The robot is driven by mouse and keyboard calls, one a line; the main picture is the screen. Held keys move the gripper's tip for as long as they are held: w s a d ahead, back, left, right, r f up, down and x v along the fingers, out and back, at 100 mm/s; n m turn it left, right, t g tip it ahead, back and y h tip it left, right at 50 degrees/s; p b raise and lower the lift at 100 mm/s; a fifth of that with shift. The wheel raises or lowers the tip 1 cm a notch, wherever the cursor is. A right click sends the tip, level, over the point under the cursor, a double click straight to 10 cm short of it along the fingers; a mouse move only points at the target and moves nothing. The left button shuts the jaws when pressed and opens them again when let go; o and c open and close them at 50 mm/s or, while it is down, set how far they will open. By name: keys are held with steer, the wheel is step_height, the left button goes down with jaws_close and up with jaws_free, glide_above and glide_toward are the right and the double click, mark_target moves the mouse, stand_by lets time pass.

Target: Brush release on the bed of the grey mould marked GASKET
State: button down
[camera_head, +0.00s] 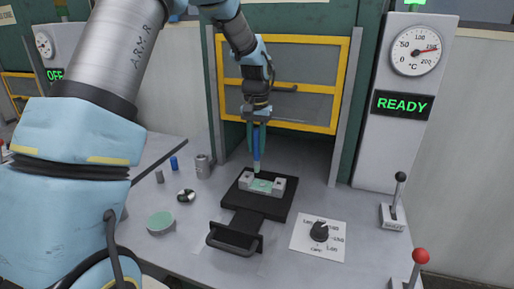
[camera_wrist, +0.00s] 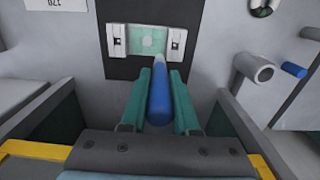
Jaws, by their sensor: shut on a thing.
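My gripper (camera_head: 257,128) has teal fingers and points down, shut on a blue-handled brush (camera_head: 257,150). In the wrist view the brush (camera_wrist: 158,102) stands between the fingers, its pale tip pointing to the mould. The small grey mould (camera_head: 277,185) sits on a black plate with a handle in front. In the wrist view the mould (camera_wrist: 118,40) has a pale green bed between two light end blocks. The brush tip is at the mould's back edge, by the bed; I cannot tell whether it touches. No GASKET marking is legible.
A yellow-framed guard (camera_head: 336,82) stands behind the mould. A green disc (camera_head: 160,222), a grey can (camera_head: 203,166) and a blue cylinder (camera_head: 174,163) are to the left. The gauge post (camera_head: 404,105) reads READY.

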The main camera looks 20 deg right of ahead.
mark_target(257, 129)
steer(key=shift+r+p, duration=1.5)
steer(key=shift+r, duration=0.9)
